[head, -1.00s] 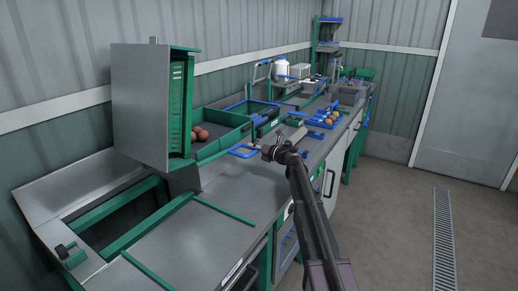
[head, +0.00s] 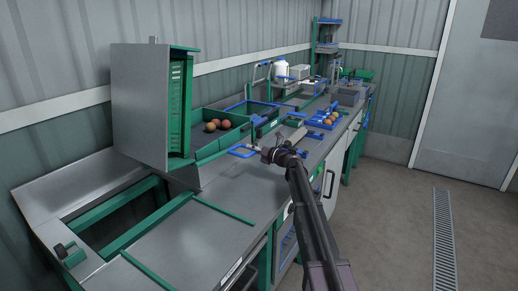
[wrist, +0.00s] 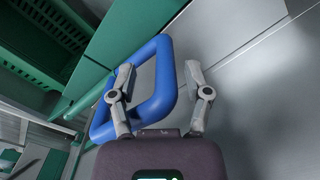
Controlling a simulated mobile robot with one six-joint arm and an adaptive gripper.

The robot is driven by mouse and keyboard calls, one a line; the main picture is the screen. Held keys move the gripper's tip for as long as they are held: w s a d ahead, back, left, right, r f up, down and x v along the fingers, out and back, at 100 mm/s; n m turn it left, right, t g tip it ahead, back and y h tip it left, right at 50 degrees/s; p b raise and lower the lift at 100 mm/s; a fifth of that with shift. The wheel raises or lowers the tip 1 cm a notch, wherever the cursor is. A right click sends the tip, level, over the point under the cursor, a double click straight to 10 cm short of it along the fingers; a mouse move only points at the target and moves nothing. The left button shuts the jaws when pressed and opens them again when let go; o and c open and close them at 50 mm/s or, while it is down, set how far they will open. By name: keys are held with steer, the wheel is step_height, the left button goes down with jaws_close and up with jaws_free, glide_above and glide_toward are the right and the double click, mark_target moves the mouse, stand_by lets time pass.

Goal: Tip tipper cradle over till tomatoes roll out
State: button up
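The tipper cradle (head: 140,103) stands tipped up on its side at the left of the head view, its grey panel upright and its green slatted crate (head: 178,105) facing right. A few red-orange tomatoes (head: 217,125) lie in the green-walled tray (head: 238,136) just right of it. A blue loop handle (head: 240,152) sticks out in front of the tray; it fills the middle of the wrist view (wrist: 164,75). My gripper (head: 258,150) is at this handle. In the wrist view its fingers (wrist: 157,75) are apart, one on each side of the handle's right bar, with visible gaps.
A blue tray with tomatoes (head: 327,119) sits farther along the bench. A white container (head: 281,69) and grey boxes stand behind. A green-framed opening (head: 110,215) lies below the cradle. The floor at right (head: 400,220) is clear.

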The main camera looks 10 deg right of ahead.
steer(key=shift+s+a+f, duration=0.1)
steer(key=shift+a+f, duration=0.1)
steer(key=shift+a, duration=0.15)
steer(key=shift+d, duration=0.15)
steer(key=v, duration=1.2)
steer(key=shift+d+r, duration=0.15)
steer(key=shift+r, duration=0.05)
steer(key=shift+r, duration=0.1)
